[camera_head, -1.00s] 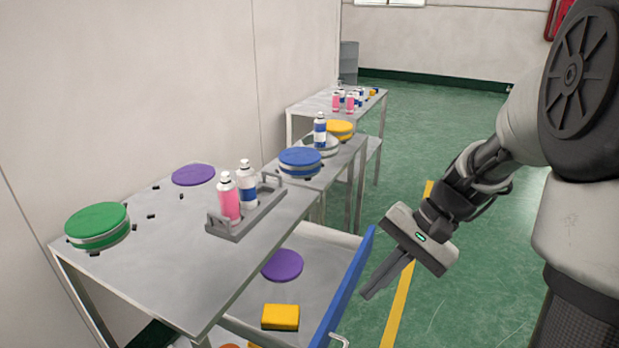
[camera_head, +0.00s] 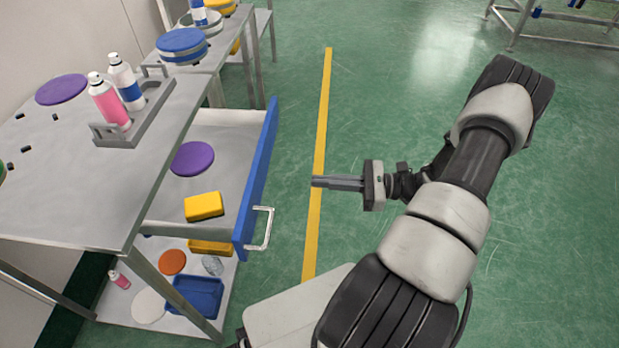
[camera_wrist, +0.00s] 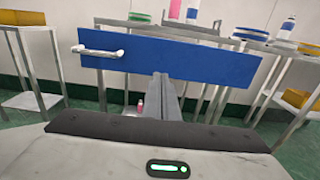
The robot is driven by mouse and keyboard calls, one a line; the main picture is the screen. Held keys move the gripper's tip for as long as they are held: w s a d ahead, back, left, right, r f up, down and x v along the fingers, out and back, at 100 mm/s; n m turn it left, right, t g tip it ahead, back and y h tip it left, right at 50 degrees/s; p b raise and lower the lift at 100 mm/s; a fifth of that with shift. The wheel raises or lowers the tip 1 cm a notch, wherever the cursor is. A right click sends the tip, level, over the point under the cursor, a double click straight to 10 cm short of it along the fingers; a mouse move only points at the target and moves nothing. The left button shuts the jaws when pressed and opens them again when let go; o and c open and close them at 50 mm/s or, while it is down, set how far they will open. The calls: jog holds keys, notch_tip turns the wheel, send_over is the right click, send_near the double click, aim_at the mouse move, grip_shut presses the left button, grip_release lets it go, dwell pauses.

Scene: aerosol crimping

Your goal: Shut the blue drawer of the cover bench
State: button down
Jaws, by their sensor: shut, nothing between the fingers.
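The blue drawer (camera_head: 258,180) of the bench is pulled open to the right in the head view, with a silver handle (camera_head: 264,228) near its front end. Inside lie a purple disc (camera_head: 192,158) and a yellow block (camera_head: 204,206). My gripper (camera_head: 314,182) is shut and empty, to the right of the drawer front, pointing at it and apart from it. In the wrist view, the blue drawer front (camera_wrist: 180,60) spans the picture ahead of the closed fingers (camera_wrist: 162,78), with the handle (camera_wrist: 100,51) at left.
The bench top (camera_head: 75,190) carries a grey tray (camera_head: 118,132) with a pink bottle (camera_head: 110,104) and a blue-and-white bottle (camera_head: 127,84). A lower shelf holds a blue bin (camera_head: 197,296). Another table with a blue round lid (camera_head: 181,42) stands behind. Green floor with a yellow line (camera_head: 322,130) is clear.

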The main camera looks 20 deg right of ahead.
aim_at(197, 182)
jog(key=b+x, duration=0.1)
jog(key=x, duration=1)
jog(key=shift+w+a, duration=0.15)
jog(key=shift+a, duration=0.2)
jog(key=shift+w+a, duration=0.15)
jog(key=shift+a, duration=0.05)
jog(key=x, duration=2.1)
jog(key=shift+p, duration=0.3)
jog(key=shift+w+a+r, duration=0.1)
jog(key=shift+w+a, duration=0.05)
jog(key=shift+a, duration=0.15)
jog(key=shift+a+r, duration=0.1)
